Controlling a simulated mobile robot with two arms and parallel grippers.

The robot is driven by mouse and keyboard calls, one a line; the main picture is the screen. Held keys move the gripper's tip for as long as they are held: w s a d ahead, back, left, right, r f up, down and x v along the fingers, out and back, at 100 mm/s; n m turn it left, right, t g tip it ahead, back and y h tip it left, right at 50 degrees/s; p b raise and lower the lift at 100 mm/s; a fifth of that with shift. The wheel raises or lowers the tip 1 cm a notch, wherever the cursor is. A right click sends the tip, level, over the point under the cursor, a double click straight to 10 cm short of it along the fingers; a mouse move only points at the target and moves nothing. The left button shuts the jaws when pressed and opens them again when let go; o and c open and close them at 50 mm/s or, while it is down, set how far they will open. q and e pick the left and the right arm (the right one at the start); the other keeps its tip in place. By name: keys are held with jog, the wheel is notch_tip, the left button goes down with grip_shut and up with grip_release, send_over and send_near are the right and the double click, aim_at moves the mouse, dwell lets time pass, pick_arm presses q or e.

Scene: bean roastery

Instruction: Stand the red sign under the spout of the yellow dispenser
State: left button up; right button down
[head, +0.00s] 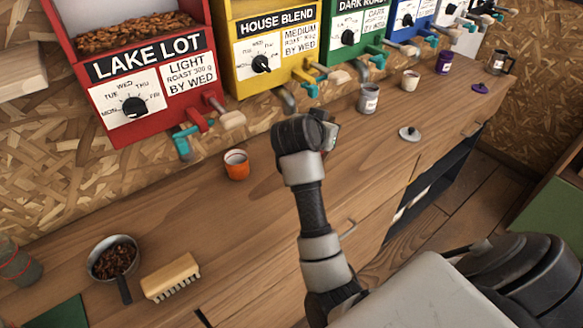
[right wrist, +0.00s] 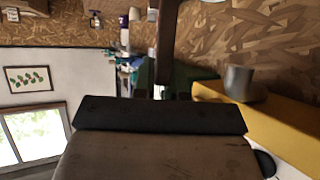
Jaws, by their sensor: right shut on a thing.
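The yellow dispenser (head: 262,40), labelled HOUSE BLEND, hangs on the chipboard wall with its grey spout (head: 287,100) pointing down over the wooden counter. In the right wrist view the dispenser (right wrist: 285,128) is at the right, with the grey spout (right wrist: 238,84) beside it. My right gripper (head: 331,138) is in front of and just below the spout, its fingers mostly hidden behind my wrist. A thin dark brown piece (right wrist: 168,45) rises from the jaws in the wrist view, seen edge-on. It may be the red sign; no red face shows. My left gripper is out of view.
An orange cup (head: 236,164) stands left of my right arm. A grey cup (head: 369,98) and a grey lid (head: 409,133) are to the right. A brush (head: 171,277) and a pan of beans (head: 114,259) lie at the left front. Counter between cup and arm is clear.

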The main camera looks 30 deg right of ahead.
jog(key=shift+x, duration=0.95)
pick_arm(q)
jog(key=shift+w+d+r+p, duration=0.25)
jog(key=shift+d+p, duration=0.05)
jog(key=shift+p, duration=0.05)
pick_arm(e)
jog(key=shift+w+a+f, duration=0.7)
jog(key=shift+w+f, duration=1)
jog(key=shift+f, duration=0.1)
jog(key=shift+w+a+f, duration=0.75)
jog(key=shift+w+f, duration=0.95)
jog(key=shift+f, duration=0.1)
jog(key=shift+w+a+f, duration=0.7)
jog(key=shift+w+f, duration=1)
jog(key=shift+f, duration=0.1)
jog(key=c, duration=1.2)
grip_release()
jog(key=shift+f, duration=0.15)
jog(key=shift+o, duration=0.2)
